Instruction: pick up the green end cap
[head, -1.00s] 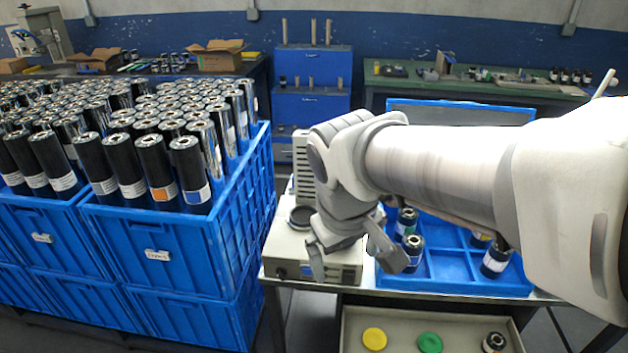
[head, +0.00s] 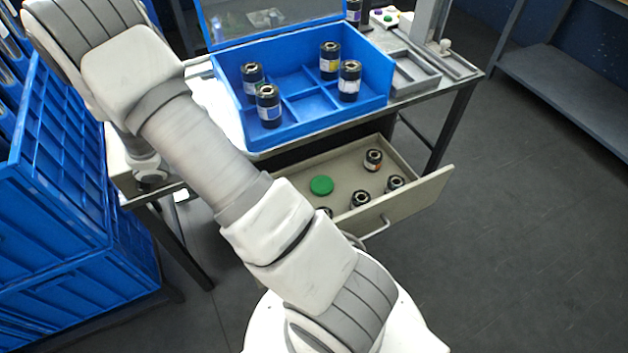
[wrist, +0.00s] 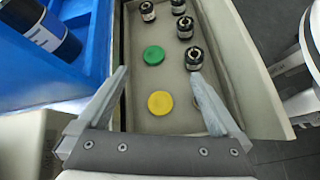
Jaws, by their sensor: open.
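The green end cap (head: 321,185) is a flat round disc lying in the open beige drawer (head: 418,204) under the table. It also shows in the wrist view (wrist: 154,55), beyond a similar yellow cap (wrist: 160,103). My gripper (wrist: 162,82) is open and empty, with its fingers spread on either side of the yellow cap as seen from the wrist. The green cap appears farther out, past the fingertips and roughly between their lines. In the head view my gripper is out of sight, and my arm hides the yellow cap.
Several small black rolls (head: 373,160) stand in the drawer near the green cap. A blue divided tray (head: 300,128) with several rolls sits on the table above. Blue crates (head: 60,190) stand at the left. Open floor lies at the right.

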